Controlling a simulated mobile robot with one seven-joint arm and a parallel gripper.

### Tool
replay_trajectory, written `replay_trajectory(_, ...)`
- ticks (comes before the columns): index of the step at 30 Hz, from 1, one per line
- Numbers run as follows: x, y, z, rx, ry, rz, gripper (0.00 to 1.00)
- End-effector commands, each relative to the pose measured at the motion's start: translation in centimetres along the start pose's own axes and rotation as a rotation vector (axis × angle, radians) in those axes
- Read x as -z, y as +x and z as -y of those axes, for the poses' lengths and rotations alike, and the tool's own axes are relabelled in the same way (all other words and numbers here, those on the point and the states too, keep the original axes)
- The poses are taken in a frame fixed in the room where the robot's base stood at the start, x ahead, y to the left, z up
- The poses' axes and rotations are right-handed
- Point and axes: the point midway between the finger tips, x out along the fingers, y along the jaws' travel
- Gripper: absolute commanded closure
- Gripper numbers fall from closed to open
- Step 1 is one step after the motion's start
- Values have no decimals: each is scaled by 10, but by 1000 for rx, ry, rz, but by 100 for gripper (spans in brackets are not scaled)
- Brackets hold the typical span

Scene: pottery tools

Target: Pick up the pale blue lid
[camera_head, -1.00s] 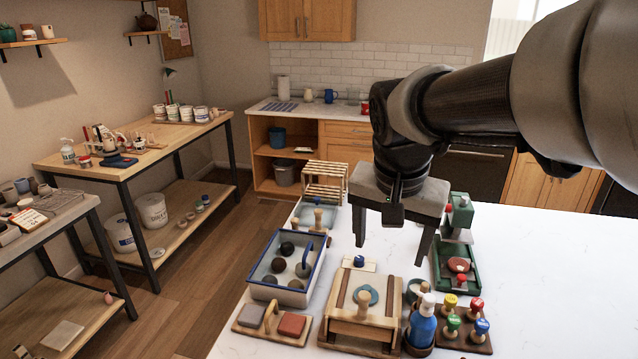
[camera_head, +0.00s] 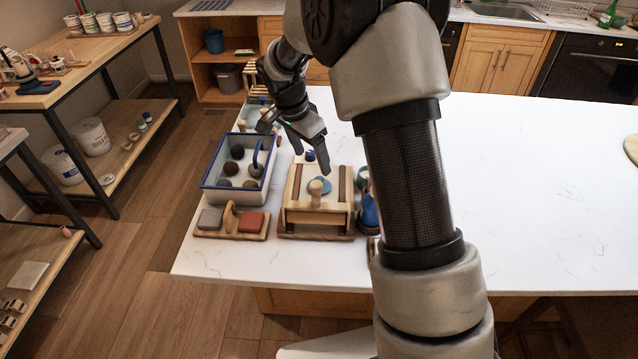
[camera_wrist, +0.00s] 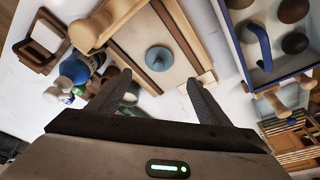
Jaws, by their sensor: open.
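The pale blue lid (camera_head: 325,184) is a small round disc on top of a wooden box (camera_head: 295,216), partly hidden behind a wooden knob. My gripper (camera_head: 295,148) is above the table behind the box, fingers pointing down. In the wrist view my gripper (camera_wrist: 160,95) is open and empty, its fingers apart, with the lid beyond the gap between the tips. They are not touching it.
A blue-rimmed tray (camera_head: 206,190) with several dark balls and a blue handle stands left of the box. A wooden stand (camera_head: 244,234) with grey and red blocks is in front. A blue bottle (camera_head: 369,213) is right of the box, partly behind my arm. The right tabletop is clear.

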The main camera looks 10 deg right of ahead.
Motion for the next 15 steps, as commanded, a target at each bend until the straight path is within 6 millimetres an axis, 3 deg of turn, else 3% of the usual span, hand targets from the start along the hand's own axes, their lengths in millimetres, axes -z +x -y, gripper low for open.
replay_trajectory(4,0,27,-1,-3,-1,1,29)
replay_trajectory(15,-3,61,-3,-4,-1,3,29)
